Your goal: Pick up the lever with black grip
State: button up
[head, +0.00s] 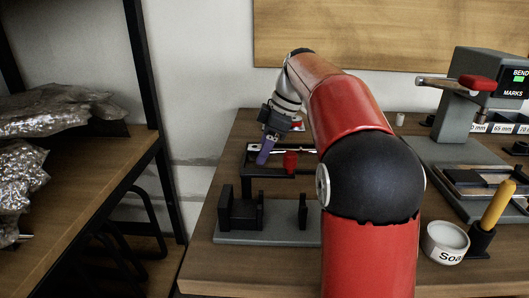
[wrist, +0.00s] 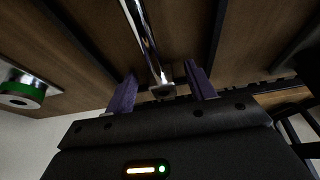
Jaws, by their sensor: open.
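My gripper (head: 264,150) has purple fingers and points down over the left part of the workbench in the head view. In the wrist view my gripper (wrist: 160,70) is open, with one finger on each side of a chrome rod (wrist: 145,38). The rod ends in a dark grey block (wrist: 162,90) between the fingers; I cannot tell whether anything touches. In the head view a shiny metal bar (head: 309,150) lies by a black stand (head: 268,171), partly hidden by my arm. I cannot clearly make out a black grip, so I cannot tell whether this is the lever.
A red cap (head: 290,162) is beside the stand. A grey fixture with black uprights (head: 245,213) is in front. At right are a bending machine (head: 461,120) with a red-gripped lever (head: 476,82), a soap bowl (head: 445,243) and a yellow handle (head: 497,205). A shelf (head: 95,195) stands left.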

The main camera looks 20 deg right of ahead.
grip_shut()
dwell(0.3)
jog(key=shift+r, duration=0.1)
